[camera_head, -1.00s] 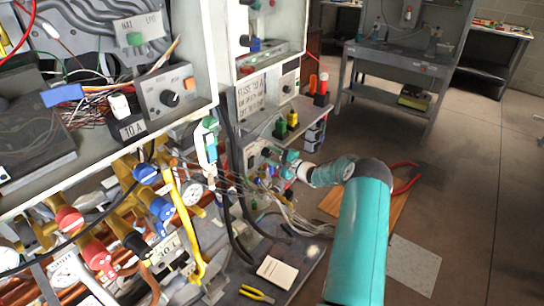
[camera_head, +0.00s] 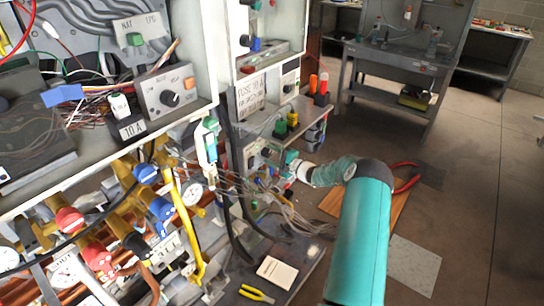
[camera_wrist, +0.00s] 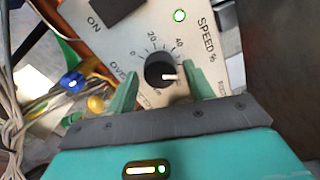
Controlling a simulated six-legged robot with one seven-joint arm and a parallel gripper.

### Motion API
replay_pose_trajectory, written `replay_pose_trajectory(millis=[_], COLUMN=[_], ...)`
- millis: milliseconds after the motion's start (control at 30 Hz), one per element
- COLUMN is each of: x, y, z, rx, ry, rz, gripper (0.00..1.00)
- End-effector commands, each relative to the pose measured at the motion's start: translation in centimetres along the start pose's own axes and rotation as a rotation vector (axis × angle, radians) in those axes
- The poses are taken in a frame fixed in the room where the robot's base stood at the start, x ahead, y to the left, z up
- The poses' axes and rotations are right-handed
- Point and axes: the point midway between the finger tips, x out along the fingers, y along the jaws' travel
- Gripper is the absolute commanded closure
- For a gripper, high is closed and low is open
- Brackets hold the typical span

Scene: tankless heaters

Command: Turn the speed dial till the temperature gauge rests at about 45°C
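The speed dial (camera_wrist: 158,70) is a black round knob with a white pointer, on a light panel marked "SPEED %". Its pointer faces right in the wrist view, past the printed 40. My gripper (camera_wrist: 160,72) has its green fingers on either side of the knob, with a visible gap at each side. In the head view my gripper (camera_head: 286,163) is at the small panel low in the middle, and the dial is hard to make out there. A round white gauge (camera_head: 192,192) hangs among the pipes; its reading is too small to tell, and I cannot tell whether it is the temperature gauge.
Loose wires (camera_wrist: 14,95) run at the left. Another panel with a black knob (camera_head: 170,98) is at upper left. Yellow pliers (camera_head: 257,294) lie below; open floor is at right.

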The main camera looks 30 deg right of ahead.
Motion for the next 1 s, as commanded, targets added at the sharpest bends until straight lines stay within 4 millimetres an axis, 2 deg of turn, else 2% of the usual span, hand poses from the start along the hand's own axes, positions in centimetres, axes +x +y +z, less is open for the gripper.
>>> replay_pose_trajectory(millis=[300, 467, 1000], x=[-0.1, -1.3, -12.1], y=[0.0, -0.1, 0.0], z=[0.0, -0.1, 0.0], rx=[0.000, 0.001, 0.001], ry=[0.000, 0.002, 0.002], rz=[0.000, 0.000, 0.000], gripper=[0.41, 0.41, 0.41])
